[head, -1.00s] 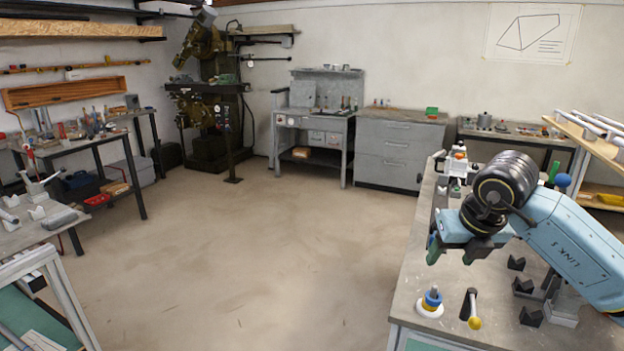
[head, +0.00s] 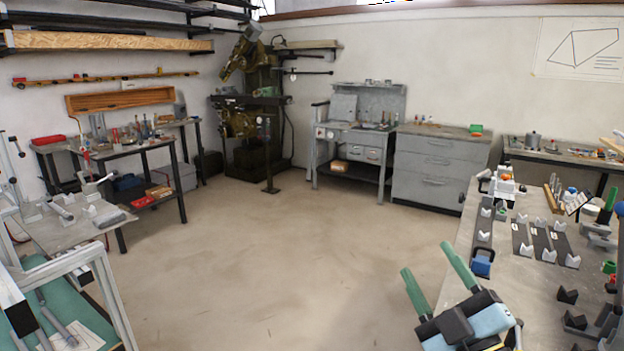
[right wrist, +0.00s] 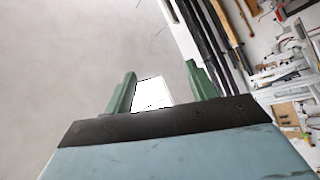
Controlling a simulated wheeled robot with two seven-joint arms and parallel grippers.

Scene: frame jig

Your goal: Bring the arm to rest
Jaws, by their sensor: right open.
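My right gripper (head: 427,258) is at the bottom of the head view, by the near left edge of the right-hand bench. Its two green fingers stand apart and point up and away, with nothing between them. Most of my right arm is out of the head view. My left gripper is in neither view.
A table with a pale frame (head: 105,290) stands at the lower left. The floor (head: 280,240) between is clear.

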